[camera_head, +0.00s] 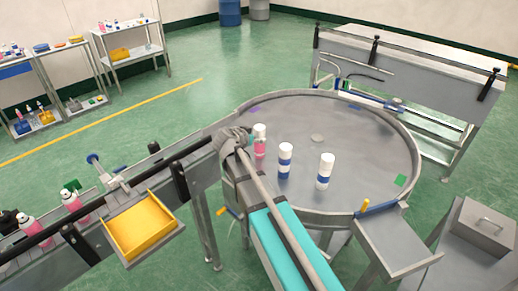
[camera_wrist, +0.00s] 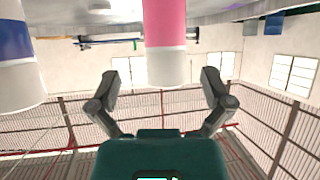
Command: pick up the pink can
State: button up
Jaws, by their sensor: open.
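The pink can (camera_head: 260,148) stands upright on the round grey table, with a white top and a pink body. In the wrist view, which appears upside down, the pink can (camera_wrist: 165,30) is at top centre, cut off by the upper edge. My gripper (camera_wrist: 158,80) is open, with one finger to each side of the can's line and the white end of the can between the fingertips in the picture. No contact shows, and I cannot tell the exact depth between fingers and can. My gripper is not clearly made out in the head view.
A yellow tray (camera_head: 140,228) and several pink cans are on the left line. The table's far part is mostly clear.

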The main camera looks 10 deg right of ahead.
aim_at(256, 135)
jog(key=shift+w+b+x, duration=0.25)
jog(key=shift+b+x, duration=0.75)
jog(key=shift+x, duration=1.55)
jog(key=shift+a+r, duration=0.15)
jog(key=shift+a, duration=0.05)
jog(key=c, duration=1.4)
